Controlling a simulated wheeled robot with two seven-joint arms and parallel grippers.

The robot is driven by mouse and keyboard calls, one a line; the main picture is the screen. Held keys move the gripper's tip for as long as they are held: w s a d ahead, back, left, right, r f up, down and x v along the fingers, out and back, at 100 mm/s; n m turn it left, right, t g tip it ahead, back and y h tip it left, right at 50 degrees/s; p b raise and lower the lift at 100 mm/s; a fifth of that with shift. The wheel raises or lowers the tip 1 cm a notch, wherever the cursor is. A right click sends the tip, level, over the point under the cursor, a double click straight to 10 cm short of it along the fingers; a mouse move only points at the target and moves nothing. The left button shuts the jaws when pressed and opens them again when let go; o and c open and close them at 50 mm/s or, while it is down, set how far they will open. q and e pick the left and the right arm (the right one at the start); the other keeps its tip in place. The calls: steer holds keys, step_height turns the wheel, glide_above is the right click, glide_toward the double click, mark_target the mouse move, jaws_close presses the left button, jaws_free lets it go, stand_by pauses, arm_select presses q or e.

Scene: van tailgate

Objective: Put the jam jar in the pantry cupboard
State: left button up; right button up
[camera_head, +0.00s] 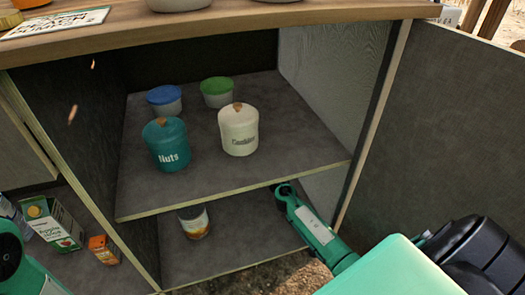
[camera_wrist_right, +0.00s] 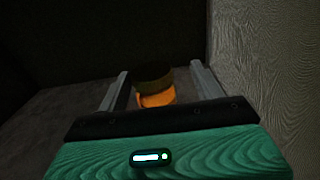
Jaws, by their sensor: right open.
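The cupboard (camera_head: 236,187) stands open with an upper shelf and a lower compartment. My right arm reaches into the lower compartment at its right side. The shelf hides my right gripper in the head view. In the right wrist view, my right gripper (camera_wrist_right: 158,72) is open, with a gap on each side of a small jar (camera_wrist_right: 155,98) with a dark lid and glowing orange body, which looks like the jam jar. The jar stands upright on the dark compartment floor, and its lower part is hidden by my gripper. My left gripper is out of view; only part of my left arm shows at lower left.
A teal Nuts canister (camera_head: 167,145), a cream Cookies canister (camera_head: 238,131), a blue-lidded tub (camera_head: 165,98) and a green-lidded tub (camera_head: 217,92) stand on the upper shelf. The open door (camera_head: 455,125) is at right. Cartons (camera_head: 52,224) stand at lower left.

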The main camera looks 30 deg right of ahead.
steer(key=v, duration=0.7)
steer(key=shift+s+p, duration=0.3)
steer(key=shift+p, duration=0.05)
steer(key=shift+r, duration=0.1)
